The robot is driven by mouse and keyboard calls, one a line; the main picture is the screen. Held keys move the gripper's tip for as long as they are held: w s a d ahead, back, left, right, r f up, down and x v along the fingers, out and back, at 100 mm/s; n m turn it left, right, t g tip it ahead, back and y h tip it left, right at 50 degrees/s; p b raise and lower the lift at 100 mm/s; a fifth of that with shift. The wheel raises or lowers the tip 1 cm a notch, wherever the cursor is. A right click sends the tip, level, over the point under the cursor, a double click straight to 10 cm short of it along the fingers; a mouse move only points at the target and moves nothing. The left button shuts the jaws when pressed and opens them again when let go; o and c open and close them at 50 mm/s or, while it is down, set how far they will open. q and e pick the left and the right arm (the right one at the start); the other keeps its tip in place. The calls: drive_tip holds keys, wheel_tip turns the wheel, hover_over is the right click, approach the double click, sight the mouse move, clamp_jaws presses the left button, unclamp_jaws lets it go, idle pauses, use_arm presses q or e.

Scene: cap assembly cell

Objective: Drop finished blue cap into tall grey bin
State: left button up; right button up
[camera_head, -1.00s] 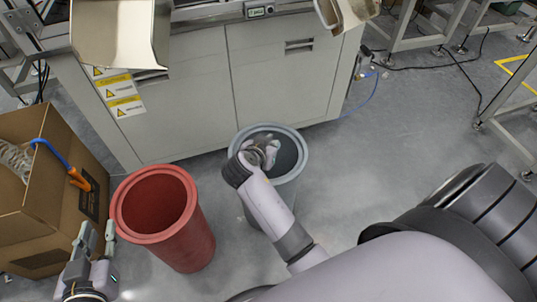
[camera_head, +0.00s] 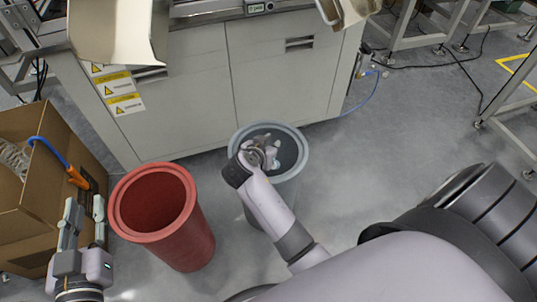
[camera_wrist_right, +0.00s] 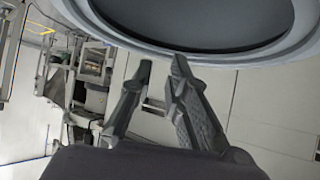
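The tall grey bin (camera_head: 296,137) stands on the floor in front of the machine cabinet. Its round rim and dark inside also show in the right wrist view (camera_wrist_right: 262,48). My right gripper (camera_head: 273,147) is over the bin's mouth. In the right wrist view its two fingers (camera_wrist_right: 163,64) are apart, with nothing seen between them. My left gripper (camera_head: 84,206) is at the lower left, beside the red bin, with its fingers apart and empty. I see no blue cap in either view; the bottom of the grey bin is hidden or too dark to tell.
A red bin (camera_head: 190,235) stands left of the grey one. A cardboard box (camera_head: 40,225) is at the far left, with a blue hose and orange handle (camera_head: 77,177) at its edge. The machine cabinet (camera_head: 200,110) is behind the bins. Floor right of the grey bin is clear.

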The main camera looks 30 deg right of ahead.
drive_tip(key=shift+o, duration=1.2)
drive_tip(key=w+a+r+n+p, duration=0.1)
drive_tip(key=w+r+p, duration=0.2)
drive_tip(key=r+p, duration=0.5)
drive_tip(key=w+a+r+n+t+y+p, duration=0.1)
drive_tip(key=w+r+p, duration=0.2)
drive_tip(key=r+p, duration=0.6)
wheel_tip(320, 180, up, 13)
drive_tip(key=shift+w+f+t+y, duration=0.15)
drive_tip(key=shift+t+y, duration=0.15)
